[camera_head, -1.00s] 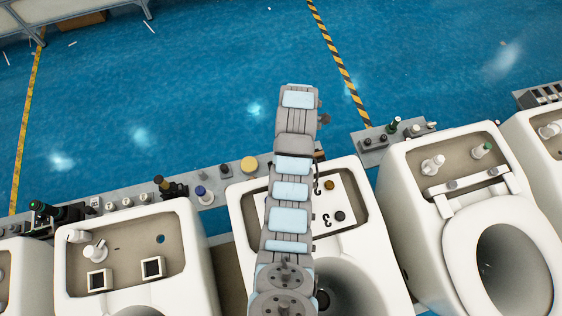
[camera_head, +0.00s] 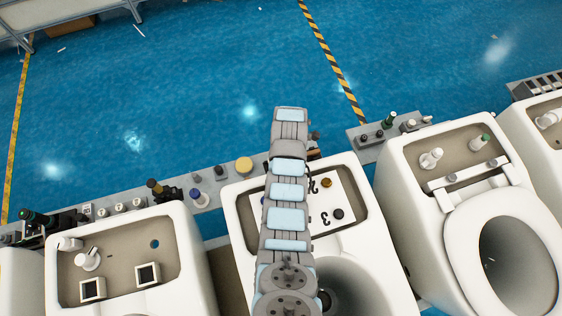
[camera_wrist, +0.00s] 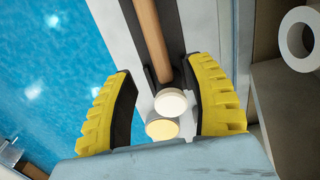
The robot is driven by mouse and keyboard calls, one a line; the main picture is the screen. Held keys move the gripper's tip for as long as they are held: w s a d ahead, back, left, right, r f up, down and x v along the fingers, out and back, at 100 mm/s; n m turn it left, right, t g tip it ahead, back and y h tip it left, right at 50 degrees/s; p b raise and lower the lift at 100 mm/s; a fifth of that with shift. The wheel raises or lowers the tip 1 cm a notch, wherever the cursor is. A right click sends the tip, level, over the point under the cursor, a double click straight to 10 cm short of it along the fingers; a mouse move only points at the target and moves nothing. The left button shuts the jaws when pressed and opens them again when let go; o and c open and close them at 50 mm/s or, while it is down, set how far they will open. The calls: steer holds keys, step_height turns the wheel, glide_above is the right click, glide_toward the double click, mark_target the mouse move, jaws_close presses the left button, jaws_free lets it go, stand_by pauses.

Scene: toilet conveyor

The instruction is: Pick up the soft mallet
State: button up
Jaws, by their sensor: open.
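The soft mallet shows in the wrist view as a light wooden handle (camera_wrist: 151,38) running up the picture. A pale round end (camera_wrist: 170,102) and a yellow round end (camera_wrist: 162,128) lie below the handle and look like its head. My gripper (camera_wrist: 158,68) is open, with yellow ribbed fingers on either side of the handle and head. I cannot tell whether either finger touches them. In the head view my arm hides most of the gripper, and I cannot make out the mallet for sure.
A grey parts rail (camera_head: 205,195) with small fittings and a yellow disc (camera_head: 243,165) runs behind several white toilets. A white card (camera_head: 335,200) lies in the middle toilet's tank (camera_head: 238,210). The blue floor (camera_head: 190,80) beyond is mostly clear. A white ring (camera_wrist: 299,32) shows at right.

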steer(key=shift+f, duration=0.35)
steer(key=shift+f+b, duration=0.4)
steer(key=shift+f, duration=2.1)
jaws_close()
